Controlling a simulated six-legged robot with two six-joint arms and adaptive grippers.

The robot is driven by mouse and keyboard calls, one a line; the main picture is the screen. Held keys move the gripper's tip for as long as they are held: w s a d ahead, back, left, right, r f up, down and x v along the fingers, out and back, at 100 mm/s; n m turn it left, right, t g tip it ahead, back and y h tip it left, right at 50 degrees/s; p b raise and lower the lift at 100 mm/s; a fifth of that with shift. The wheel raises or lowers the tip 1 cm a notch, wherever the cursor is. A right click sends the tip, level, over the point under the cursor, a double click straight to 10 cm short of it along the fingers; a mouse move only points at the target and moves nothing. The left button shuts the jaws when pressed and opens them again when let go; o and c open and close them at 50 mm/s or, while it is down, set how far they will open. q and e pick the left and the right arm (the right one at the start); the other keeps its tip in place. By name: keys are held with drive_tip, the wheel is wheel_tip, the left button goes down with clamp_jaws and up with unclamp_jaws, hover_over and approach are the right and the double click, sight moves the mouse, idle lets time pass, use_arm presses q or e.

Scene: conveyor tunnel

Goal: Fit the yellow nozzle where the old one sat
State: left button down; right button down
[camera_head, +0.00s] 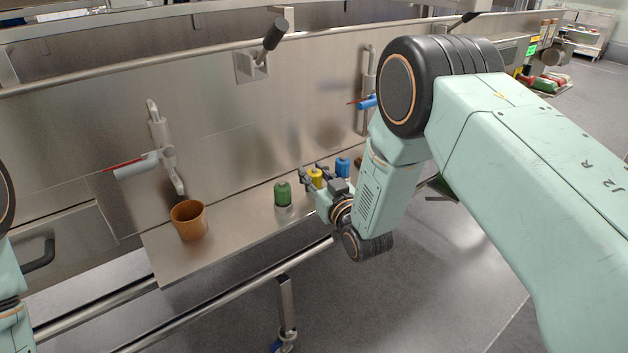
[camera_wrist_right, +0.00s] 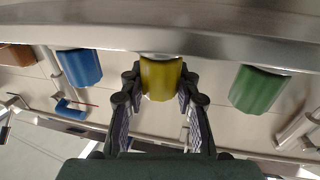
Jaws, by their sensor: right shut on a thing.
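The yellow nozzle (camera_head: 315,177) is at the shelf, between the green nozzle (camera_head: 283,194) and the blue nozzle (camera_head: 343,167). My right gripper (camera_head: 312,178) is shut on it. In the right wrist view, the yellow nozzle (camera_wrist_right: 161,77) sits between the two fingers (camera_wrist_right: 160,95). Whether it still touches the shelf is hard to tell. A grey pipe fitting (camera_head: 135,166) with a red lever is on the wall at left. A second fitting with a blue body (camera_head: 367,103) and red lever is farther right. My left gripper is out of view.
A brown cup (camera_head: 189,220) stands on the shelf's (camera_head: 165,262) left end, below the left fitting. The blue nozzle (camera_wrist_right: 78,69) and green nozzle (camera_wrist_right: 257,89) flank my fingers. A black-handled lever (camera_head: 274,36) juts from the wall. A rail runs along the shelf's front.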

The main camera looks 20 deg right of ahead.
sight(314, 169)
drive_tip(key=shift+r+p, duration=1.05)
drive_tip(key=shift+r, duration=0.5)
